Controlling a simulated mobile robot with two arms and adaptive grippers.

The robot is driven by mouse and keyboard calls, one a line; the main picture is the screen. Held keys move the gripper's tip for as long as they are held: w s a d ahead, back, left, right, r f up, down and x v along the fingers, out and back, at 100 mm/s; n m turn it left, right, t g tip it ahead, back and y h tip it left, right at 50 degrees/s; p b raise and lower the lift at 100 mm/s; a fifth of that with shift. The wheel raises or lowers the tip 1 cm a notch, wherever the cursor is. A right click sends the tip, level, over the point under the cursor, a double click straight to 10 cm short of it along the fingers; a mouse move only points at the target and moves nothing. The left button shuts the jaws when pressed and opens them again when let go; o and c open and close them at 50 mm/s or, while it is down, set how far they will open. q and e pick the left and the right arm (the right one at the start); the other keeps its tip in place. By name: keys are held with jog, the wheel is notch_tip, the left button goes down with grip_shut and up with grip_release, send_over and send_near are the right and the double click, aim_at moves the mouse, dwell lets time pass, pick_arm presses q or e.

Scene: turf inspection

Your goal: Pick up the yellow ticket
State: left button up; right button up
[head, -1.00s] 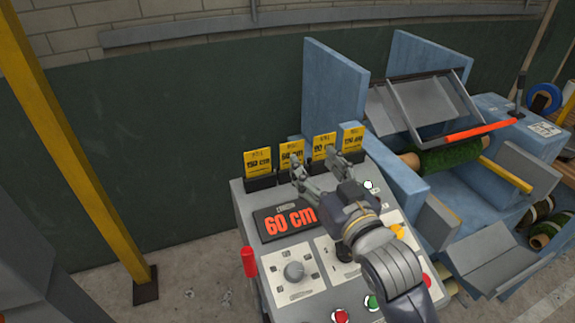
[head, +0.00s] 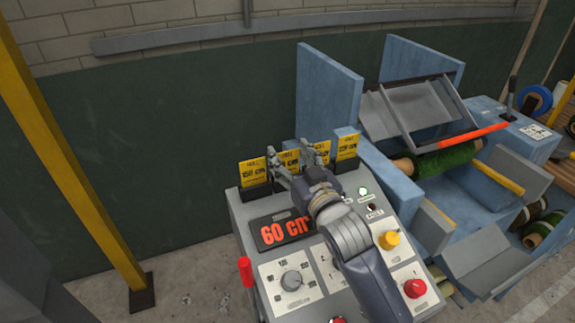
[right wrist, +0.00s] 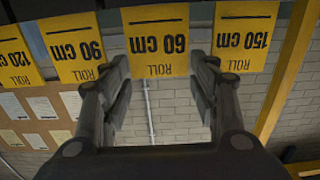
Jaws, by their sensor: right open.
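Several yellow tickets stand in dark holders along the back of the grey console. From left in the head view they are 150 cm (head: 253,172), 60 cm (head: 289,160), 90 cm (head: 322,150) and 120 cm (head: 347,147). My right gripper (head: 290,155) is open in front of the 60 cm ticket. In the right wrist view the tickets appear upside down; the 60 cm ticket (right wrist: 160,38) lies centred beyond the gap between the open fingers (right wrist: 160,75), with nothing held. My left gripper is not in view.
A blue machine (head: 325,100) with green turf rolls stands to the right. A yellow post (head: 70,150) stands left.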

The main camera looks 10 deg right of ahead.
jog(key=shift+w+a, duration=0.25)
jog(key=shift+w, duration=0.85)
jog(key=shift+s, duration=0.1)
jog(key=c, duration=0.5)
jog(key=shift+o, duration=0.2)
